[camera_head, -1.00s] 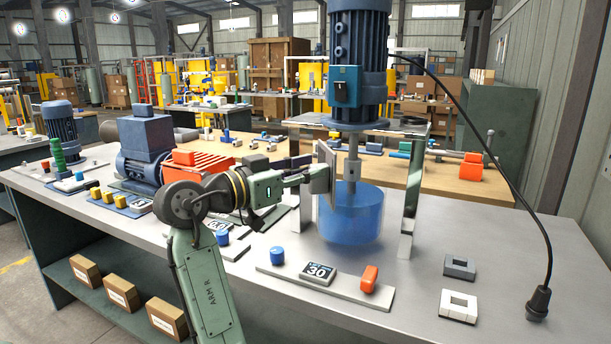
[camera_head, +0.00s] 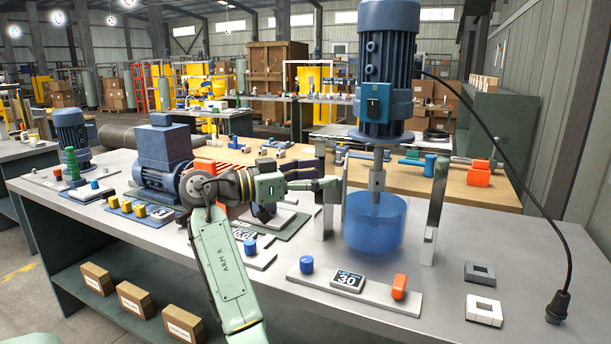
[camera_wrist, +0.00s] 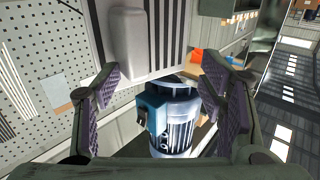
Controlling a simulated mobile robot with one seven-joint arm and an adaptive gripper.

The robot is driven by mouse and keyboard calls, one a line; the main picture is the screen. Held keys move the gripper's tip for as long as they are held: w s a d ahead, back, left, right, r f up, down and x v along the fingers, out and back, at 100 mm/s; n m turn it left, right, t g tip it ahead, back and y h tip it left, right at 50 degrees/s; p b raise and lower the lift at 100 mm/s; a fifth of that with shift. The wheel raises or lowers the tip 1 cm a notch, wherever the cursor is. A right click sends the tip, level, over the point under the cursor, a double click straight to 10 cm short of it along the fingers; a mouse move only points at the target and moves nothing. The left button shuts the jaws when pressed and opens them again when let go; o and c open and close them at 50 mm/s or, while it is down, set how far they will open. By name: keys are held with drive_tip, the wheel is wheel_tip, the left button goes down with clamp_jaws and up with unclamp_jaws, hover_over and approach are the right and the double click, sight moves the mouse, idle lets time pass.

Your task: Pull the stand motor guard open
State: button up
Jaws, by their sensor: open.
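The stand carries a large blue motor (camera_head: 388,65) above a see-through blue vessel (camera_head: 375,222). A blue motor (camera_wrist: 172,122) shows beyond the fingers there. A grey rounded bar (camera_wrist: 128,38) before a dark-striped panel shows above; I cannot tell whether it is the guard's handle.
A plate with a blue knob, a 30 display and an orange switch (camera_head: 399,287) lies in front of the stand. Stand legs (camera_head: 432,210) flank the vessel. A black cable (camera_head: 520,175) hangs at the right. Another motor unit (camera_head: 163,165) sits left of my arm.

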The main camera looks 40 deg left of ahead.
drive_tip(key=shift+o, duration=0.5)
drive_tip(key=shift+w, duration=0.35)
drive_tip(key=shift+s+a, duration=0.25)
drive_tip(key=shift+c, duration=0.5)
drive_tip(key=shift+s, duration=0.1)
drive_tip(key=shift+c, duration=0.4)
drive_tip(key=shift+s+a, duration=0.1)
drive_tip(key=shift+s, duration=0.05)
drive_tip(key=shift+c, duration=0.2)
drive_tip(key=v, duration=1.2)
drive_tip(key=shift+s, duration=0.1)
drive_tip(key=shift+c, duration=0.2)
